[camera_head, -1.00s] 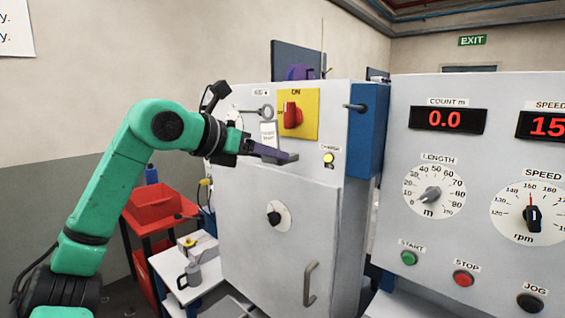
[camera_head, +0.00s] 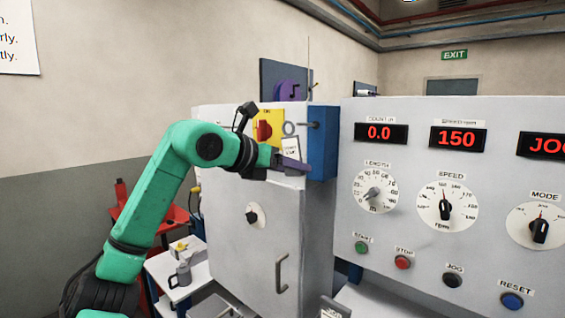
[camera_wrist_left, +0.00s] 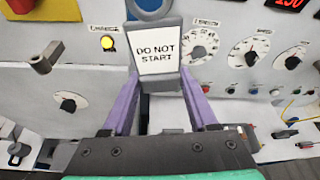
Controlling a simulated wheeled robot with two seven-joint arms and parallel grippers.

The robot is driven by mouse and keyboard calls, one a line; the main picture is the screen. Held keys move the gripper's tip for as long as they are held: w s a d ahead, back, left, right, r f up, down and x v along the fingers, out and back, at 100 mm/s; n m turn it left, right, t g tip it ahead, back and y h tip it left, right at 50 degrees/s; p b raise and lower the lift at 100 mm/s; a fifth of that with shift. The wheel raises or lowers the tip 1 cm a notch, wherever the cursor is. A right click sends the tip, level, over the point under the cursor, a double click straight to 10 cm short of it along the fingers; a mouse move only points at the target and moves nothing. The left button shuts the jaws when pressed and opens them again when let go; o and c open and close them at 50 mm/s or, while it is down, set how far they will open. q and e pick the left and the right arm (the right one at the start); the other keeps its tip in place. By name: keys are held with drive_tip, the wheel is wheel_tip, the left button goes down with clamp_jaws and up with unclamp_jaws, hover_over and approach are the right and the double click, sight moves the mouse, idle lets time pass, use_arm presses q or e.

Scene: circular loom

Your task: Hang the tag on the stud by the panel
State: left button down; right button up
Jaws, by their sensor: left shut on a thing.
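My left gripper (camera_head: 290,163) is shut on the tag (camera_head: 291,150), a grey-framed white plate with a ring at its top. In the left wrist view the tag (camera_wrist_left: 158,52) reads DO NOT START and stands between the purple fingers (camera_wrist_left: 158,80). A short dark stud (camera_head: 309,125) sticks out at the upper right of the grey cabinet, by the blue side. The tag's ring shows just left of the stud in the head view; I cannot tell the depth gap between them. The ring's top is cut off in the wrist view. My right gripper is not in view.
The control panel (camera_head: 398,218) with dials and buttons stands to the right. The cabinet carries a red switch (camera_head: 264,130) on yellow and a door handle (camera_head: 282,273). A red bin (camera_head: 140,211) and a white table (camera_head: 181,280) stand at left.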

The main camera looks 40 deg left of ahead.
use_arm(q)
drive_tip(key=shift+w+a+r+p, duration=0.15)
drive_tip(key=shift+w+p, duration=0.15)
drive_tip(key=shift+w, duration=0.15)
drive_tip(key=shift+w+p, duration=0.55)
drive_tip(key=shift+w, duration=0.2)
drive_tip(key=shift+a, duration=0.1)
drive_tip(key=shift+w+p, duration=1.05)
